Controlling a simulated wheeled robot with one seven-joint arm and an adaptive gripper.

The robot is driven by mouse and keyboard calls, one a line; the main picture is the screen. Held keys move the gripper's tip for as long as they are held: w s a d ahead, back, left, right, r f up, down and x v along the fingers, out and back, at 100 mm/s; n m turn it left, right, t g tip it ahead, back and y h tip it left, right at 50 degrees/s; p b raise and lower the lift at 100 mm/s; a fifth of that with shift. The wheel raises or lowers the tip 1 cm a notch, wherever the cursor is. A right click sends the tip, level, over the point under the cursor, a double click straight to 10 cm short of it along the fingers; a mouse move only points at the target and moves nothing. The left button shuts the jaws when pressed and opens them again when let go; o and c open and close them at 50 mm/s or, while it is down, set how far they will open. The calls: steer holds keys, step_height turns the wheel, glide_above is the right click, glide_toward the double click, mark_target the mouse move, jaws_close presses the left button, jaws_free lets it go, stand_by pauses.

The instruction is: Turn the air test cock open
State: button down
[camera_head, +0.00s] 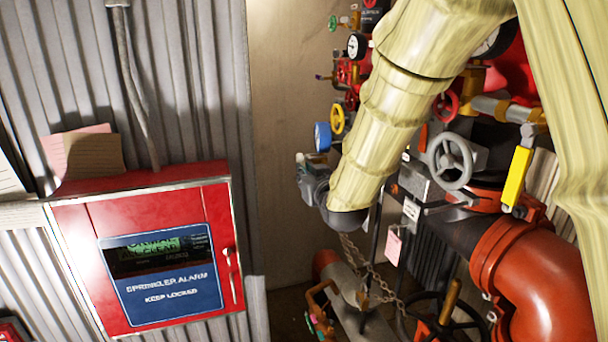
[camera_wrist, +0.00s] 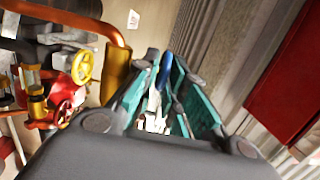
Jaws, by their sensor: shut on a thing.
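My gripper (camera_head: 306,165) is at the end of my sleeved arm in the head view, left of the pipework. In the wrist view its two teal-lined fingers (camera_wrist: 172,74) are closed in around a small part with a blue piece (camera_wrist: 166,64) and pale metal below it. I take this part to be the air test cock. In the head view a blue round piece (camera_head: 322,136) shows just above and right of the fingertips. The fingers and arm hide most of the cock, so its exact handle angle cannot be told.
A red sprinkler alarm cabinet (camera_head: 150,250) stands at left. A chain (camera_head: 372,275) hangs below my gripper. Bare wall lies between cabinet and pipework.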

steer(key=shift+s+f, duration=0.1)
steer(key=shift+f, duration=0.1)
steer(key=c, duration=1.8)
jaws_free()
steer(key=shift+c, duration=0.2)
steer(key=shift+o, duration=0.4)
steer(key=shift+r, duration=0.1)
steer(key=v, duration=1.2)
